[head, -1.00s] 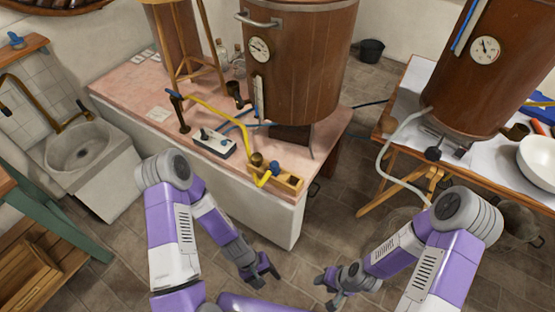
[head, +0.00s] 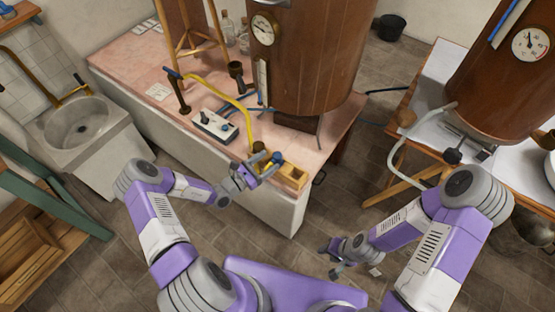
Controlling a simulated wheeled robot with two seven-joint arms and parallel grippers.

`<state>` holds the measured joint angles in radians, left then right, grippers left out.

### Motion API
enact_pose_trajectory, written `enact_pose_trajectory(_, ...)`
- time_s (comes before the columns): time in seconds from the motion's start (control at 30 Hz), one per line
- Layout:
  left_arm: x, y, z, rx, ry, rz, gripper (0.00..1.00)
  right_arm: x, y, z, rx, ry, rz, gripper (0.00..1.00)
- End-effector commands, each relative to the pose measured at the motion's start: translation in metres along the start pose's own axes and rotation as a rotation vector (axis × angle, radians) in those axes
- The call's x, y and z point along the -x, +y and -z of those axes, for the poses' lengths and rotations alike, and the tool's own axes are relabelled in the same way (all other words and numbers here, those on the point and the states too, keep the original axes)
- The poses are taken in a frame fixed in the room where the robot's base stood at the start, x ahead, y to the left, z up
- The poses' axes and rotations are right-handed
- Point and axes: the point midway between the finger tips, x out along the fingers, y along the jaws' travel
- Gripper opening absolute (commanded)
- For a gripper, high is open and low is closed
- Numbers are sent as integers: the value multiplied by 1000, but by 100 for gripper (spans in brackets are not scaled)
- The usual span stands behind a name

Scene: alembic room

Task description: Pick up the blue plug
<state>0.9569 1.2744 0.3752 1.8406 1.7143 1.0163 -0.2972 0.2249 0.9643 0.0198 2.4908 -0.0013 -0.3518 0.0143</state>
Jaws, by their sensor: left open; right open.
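The blue plug (head: 277,157) shows as a small blue piece at the wooden block (head: 293,176), near the front right edge of the pink-tiled counter. My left gripper (head: 266,170) is open over the left end of this block, with its fingers beside the plug. I cannot tell whether they touch it. My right gripper (head: 332,258) is open and empty, low over the floor in front of the counter.
A wooden vat with a gauge (head: 310,60) stands on the counter (head: 130,75) behind the block. A grey control box (head: 214,126) sits left of it. A sink (head: 82,125) is at the left. A table with a second vat (head: 505,85) is at the right. Floor lies between.

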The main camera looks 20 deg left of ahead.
Motion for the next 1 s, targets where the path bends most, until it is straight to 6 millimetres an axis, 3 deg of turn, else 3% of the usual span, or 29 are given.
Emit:
enact_pose_trajectory(0.4,-50,-4,9,-1,2,4,68,-19,7,1,0,0,0,43)
enact_pose_trajectory(0.63,-52,-3,8,0,4,3,66,-18,7,1,0,0,0,43)
enact_pose_trajectory(1.0,-52,-3,7,-1,3,4,12,-18,7,1,0,0,0,43)
